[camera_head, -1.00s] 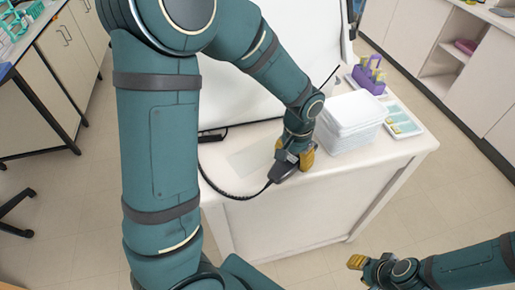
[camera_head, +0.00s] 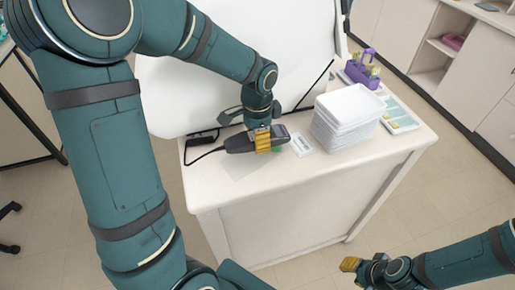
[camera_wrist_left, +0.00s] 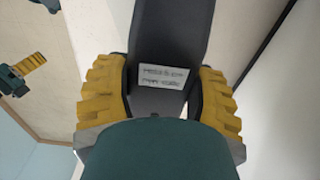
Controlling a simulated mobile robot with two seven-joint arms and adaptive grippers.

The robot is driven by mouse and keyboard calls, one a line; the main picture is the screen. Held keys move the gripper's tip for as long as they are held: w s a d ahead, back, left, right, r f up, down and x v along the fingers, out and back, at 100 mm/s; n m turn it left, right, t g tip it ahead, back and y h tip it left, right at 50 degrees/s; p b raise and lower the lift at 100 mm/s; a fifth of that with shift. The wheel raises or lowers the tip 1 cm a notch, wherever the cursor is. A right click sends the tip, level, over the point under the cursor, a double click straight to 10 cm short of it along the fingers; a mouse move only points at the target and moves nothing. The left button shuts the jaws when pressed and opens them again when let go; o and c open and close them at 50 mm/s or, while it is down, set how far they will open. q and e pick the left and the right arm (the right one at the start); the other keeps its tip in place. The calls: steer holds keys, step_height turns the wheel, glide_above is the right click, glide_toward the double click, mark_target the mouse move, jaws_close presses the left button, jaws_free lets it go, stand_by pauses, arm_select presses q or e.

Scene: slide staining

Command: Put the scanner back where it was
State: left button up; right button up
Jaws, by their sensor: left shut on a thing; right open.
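The black scanner (camera_head: 240,143), with a cord trailing left from it, is held over the white table (camera_head: 330,180). My left gripper (camera_head: 263,139) is shut on it. In the left wrist view the scanner (camera_wrist_left: 172,35) lies between the yellow finger pads of my left gripper (camera_wrist_left: 158,100), with a white label showing on it. Whether the scanner touches the tabletop is not clear. A pale rectangular patch (camera_head: 238,168) lies on the table under and in front of it. My right gripper (camera_head: 350,264) is open and empty at lower right, off the table.
A stack of white trays (camera_head: 347,118) stands right of the scanner. A small labelled card (camera_head: 301,143) and a green spot (camera_head: 280,149) lie between them. A purple rack (camera_head: 362,70) and a light tray (camera_head: 398,118) are further right. The table front is clear.

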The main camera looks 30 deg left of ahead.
arm_select(q)
steer(key=shift+f+b, duration=0.4)
steer(key=shift+f, duration=1.55)
steer(key=o, duration=1.3)
steer(key=shift+f, duration=0.15)
steer(key=shift+r, duration=0.45)
step_height(320, 180, up, 12)
steer(key=shift+f+p, duration=0.25)
steer(key=shift+p, duration=1)
steer(key=shift+s, duration=0.1)
